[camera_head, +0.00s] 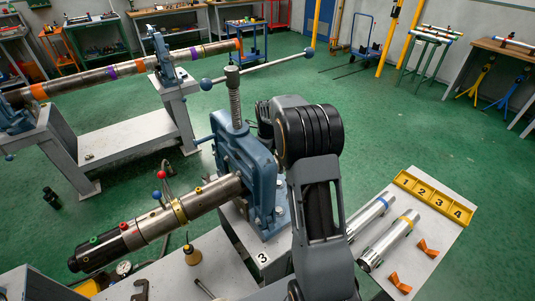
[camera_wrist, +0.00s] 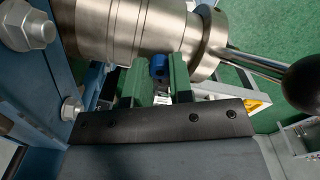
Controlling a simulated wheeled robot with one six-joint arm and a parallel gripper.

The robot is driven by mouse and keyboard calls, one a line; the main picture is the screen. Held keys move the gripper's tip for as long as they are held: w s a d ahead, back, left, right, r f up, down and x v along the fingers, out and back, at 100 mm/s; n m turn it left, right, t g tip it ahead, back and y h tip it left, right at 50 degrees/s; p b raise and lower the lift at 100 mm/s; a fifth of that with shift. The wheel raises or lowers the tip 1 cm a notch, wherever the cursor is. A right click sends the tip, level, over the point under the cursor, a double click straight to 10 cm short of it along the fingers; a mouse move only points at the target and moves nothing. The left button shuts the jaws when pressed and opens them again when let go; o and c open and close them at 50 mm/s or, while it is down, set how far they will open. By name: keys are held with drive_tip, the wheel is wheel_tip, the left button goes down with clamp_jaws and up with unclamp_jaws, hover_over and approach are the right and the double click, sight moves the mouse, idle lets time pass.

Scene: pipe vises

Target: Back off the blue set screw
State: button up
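The blue set screw (camera_wrist: 158,67) sticks out of the underside of a steel pipe fitting (camera_wrist: 155,25) in the wrist view. My gripper (camera_wrist: 157,73) has two green fingers, one on each side of the screw. The fingers are apart, with a dark gap between the left finger and the screw; the right finger is very close to it, and I cannot tell whether it touches. In the head view, the blue pipe vise (camera_head: 240,160) holds the steel pipe (camera_head: 210,195). My arm hides the gripper and the blue screw there.
A lever with a black ball knob (camera_wrist: 302,84) stands right of the fingers. Vise bolts (camera_wrist: 72,108) are close on the left. In the head view, red (camera_head: 124,226), green (camera_head: 95,239) and yellow (camera_head: 198,190) screws sit on the pipe. A side table (camera_head: 440,235) holds short pipes and numbered yellow slots.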

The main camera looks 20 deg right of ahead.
clamp_jaws()
drive_tip(key=n, duration=0.4)
drive_tip(key=shift+n, duration=0.4)
drive_tip(key=shift+o, duration=2.1)
unclamp_jaws()
drive_tip(key=shift+r+b, duration=0.65)
drive_tip(key=shift+r, duration=3.15)
drive_tip(key=shift+o, duration=0.5)
